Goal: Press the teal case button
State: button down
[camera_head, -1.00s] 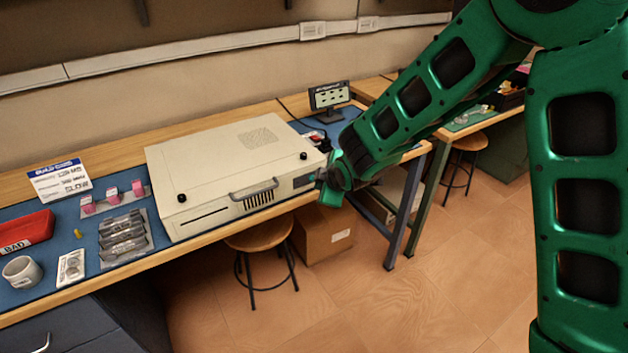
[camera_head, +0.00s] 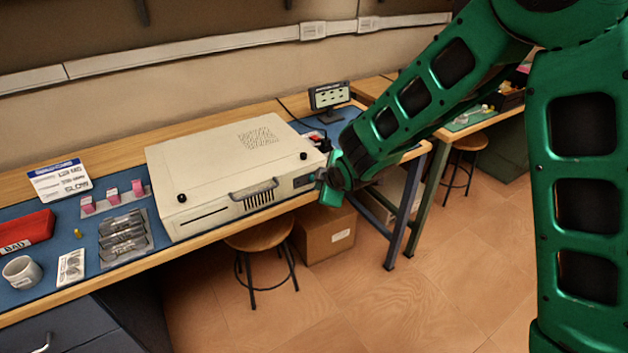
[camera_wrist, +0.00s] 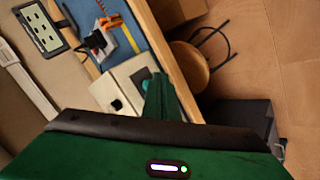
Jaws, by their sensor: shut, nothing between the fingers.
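The beige computer case (camera_head: 225,165) lies flat on the workbench, its front facing the room. A small panel (camera_head: 304,181) is at the right end of its front. My gripper (camera_head: 326,184) is shut and empty, close in front of that right end. In the wrist view the fingers (camera_wrist: 161,100) reach toward the case (camera_wrist: 124,84). A small teal patch (camera_wrist: 146,84) beside the fingers looks like the teal button, partly hidden by them. I cannot tell whether the fingertips touch it. In the head view the button is not distinguishable.
A small monitor (camera_head: 329,96) stands behind the case at right. Left of the case are a red bin (camera_head: 27,232), a mug (camera_head: 22,271) and a sign (camera_head: 59,179). A stool (camera_head: 260,237) and a cardboard box (camera_head: 325,232) are below the bench edge.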

jog(key=shift+w+a, duration=0.5)
jog(key=shift+w, duration=0.1)
dwell(1.1)
jog(key=shift+s+d, duration=0.5)
jog(key=shift+s, duration=0.2)
jog(key=shift+s+d, duration=0.7)
jog(key=shift+s, duration=0.35)
jog(key=shift+s+d, duration=0.7)
jog(key=shift+s, duration=0.35)
